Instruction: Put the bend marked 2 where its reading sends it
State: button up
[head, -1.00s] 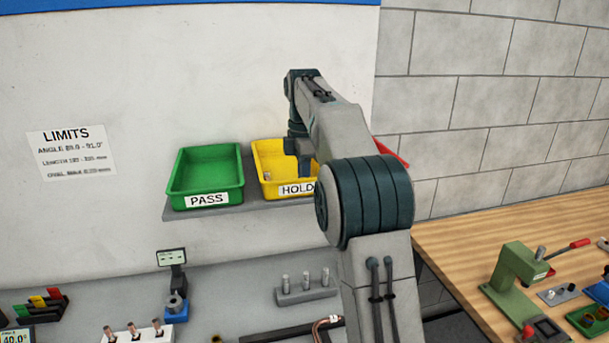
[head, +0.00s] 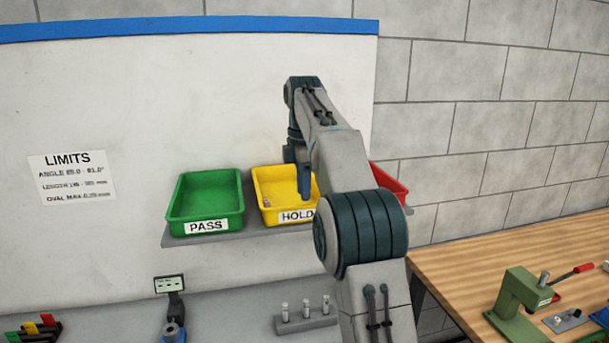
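My gripper (head: 306,194) points down over the right part of the yellow HOLD tray (head: 264,180) on the shelf. My arm partly hides the gripper, and I cannot make out whether its fingers are apart or hold anything. A small brownish piece (head: 266,202) shows inside the HOLD tray at its front left; it is too small to tell whether it is a bend or to read a mark. The green PASS tray (head: 207,190) stands to the left and looks empty. A red tray (head: 390,184) on the right is mostly hidden behind my arm.
A LIMITS sheet (head: 72,178) hangs on the wall. Below the shelf are a small gauge with a display (head: 170,284) and a grey block with upright pins (head: 305,321). A wooden bench (head: 470,254) with a green press (head: 518,303) is at the right.

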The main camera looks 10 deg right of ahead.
jog(key=shift+r, duration=1.65)
jog(key=shift+s+r, duration=0.2)
jog(key=s+a+f+m+t, duration=0.1)
jog(key=s+m, duration=0.4)
jog(key=s, duration=0.3)
jog(key=s+a+f+m+t, duration=0.1)
jog(key=s+m+t, duration=0.1)
jog(key=s+m, duration=0.45)
jog(key=s+f+m+t, duration=0.1)
jog(key=s+f+m, duration=0.5)
jog(key=s+f, duration=0.9)
jog(key=s, duration=0.4)
jog(key=shift+f+t, duration=0.25)
jog(key=shift+t, duration=0.05)
jog(key=shift+a+m, duration=0.1)
jog(key=shift+m, duration=0.15)
